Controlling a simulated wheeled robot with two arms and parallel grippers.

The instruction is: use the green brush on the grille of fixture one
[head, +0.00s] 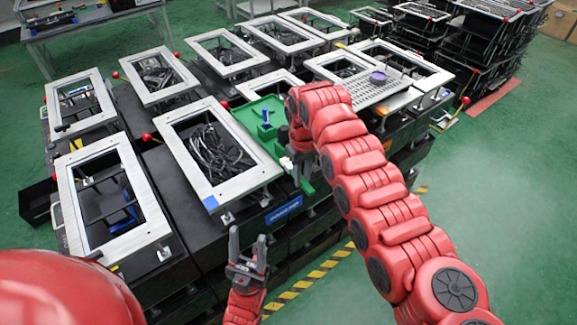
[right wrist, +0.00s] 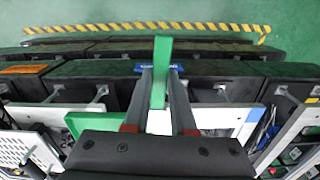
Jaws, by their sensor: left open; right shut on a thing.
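My right gripper (right wrist: 162,82) is shut on the green brush (right wrist: 161,62), which stands up between its two fingers in the right wrist view. In the head view the right gripper (head: 296,165) hangs below my bent red arm, beside the green tray, and the brush is mostly hidden there. A perforated grey grille (head: 362,90) lies on a fixture right of my arm, with a purple round object (head: 378,77) on it. The brush is apart from this grille. My left gripper (head: 247,258) is open and empty, low in front of the fixtures. No label shows which fixture is one.
A green tray (head: 246,113) with a blue piece (head: 266,117) sits among the frames. Several white-framed fixtures (head: 215,190) with red-knobbed levers (head: 147,137) crowd the black benches. A yellow-black floor stripe (head: 310,279) runs in front. The green floor at right is clear.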

